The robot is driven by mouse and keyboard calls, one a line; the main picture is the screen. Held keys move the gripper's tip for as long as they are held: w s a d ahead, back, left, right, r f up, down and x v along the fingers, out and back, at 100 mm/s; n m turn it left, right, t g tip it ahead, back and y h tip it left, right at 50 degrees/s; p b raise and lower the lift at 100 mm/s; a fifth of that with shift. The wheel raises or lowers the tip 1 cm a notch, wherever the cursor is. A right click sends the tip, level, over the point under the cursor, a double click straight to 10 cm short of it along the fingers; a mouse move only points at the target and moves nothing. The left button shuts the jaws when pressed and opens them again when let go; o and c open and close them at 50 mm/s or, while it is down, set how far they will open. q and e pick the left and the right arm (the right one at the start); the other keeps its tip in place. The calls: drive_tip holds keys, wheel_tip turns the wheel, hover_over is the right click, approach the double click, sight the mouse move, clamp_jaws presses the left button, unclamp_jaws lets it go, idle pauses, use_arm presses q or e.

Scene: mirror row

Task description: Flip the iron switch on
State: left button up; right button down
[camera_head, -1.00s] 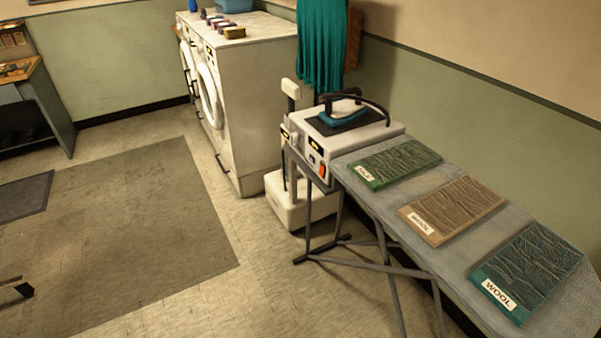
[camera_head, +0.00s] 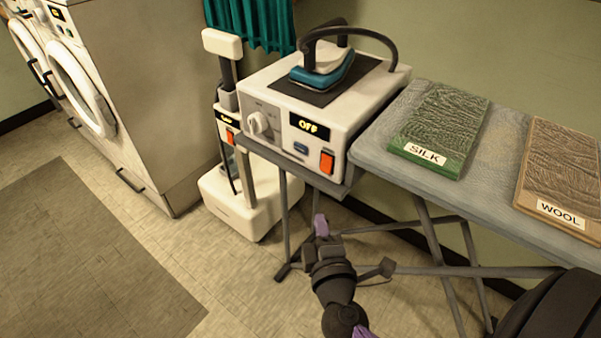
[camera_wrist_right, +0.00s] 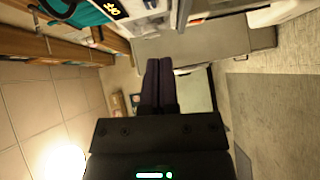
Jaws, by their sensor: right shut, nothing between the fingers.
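The iron station (camera_head: 345,125) is a white box at the left end of the ironing board, with a teal and white iron (camera_head: 325,66) resting on its dark top pad. My left gripper is out of view.
The ironing board (camera_head: 385,150) carries a green SILK panel (camera_head: 440,128) and a brown WOOL panel (camera_head: 562,170). A white steamer-like unit (camera_head: 240,205) stands on the floor left of the board, with a washer (camera_head: 150,90) beyond it. Board legs (camera_head: 430,250) cross behind my right arm.

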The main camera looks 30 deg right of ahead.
approach(320, 167)
drive_tip(key=w+a, duration=0.1)
drive_tip(key=w, duration=0.3)
drive_tip(key=d, duration=0.1)
drive_tip(key=w+d, duration=0.1)
drive_tip(key=d, duration=0.1)
drive_tip(key=shift+w+d+f, duration=0.15)
drive_tip(key=shift+w+f, duration=0.1)
drive_tip(key=shift+w, duration=0.1)
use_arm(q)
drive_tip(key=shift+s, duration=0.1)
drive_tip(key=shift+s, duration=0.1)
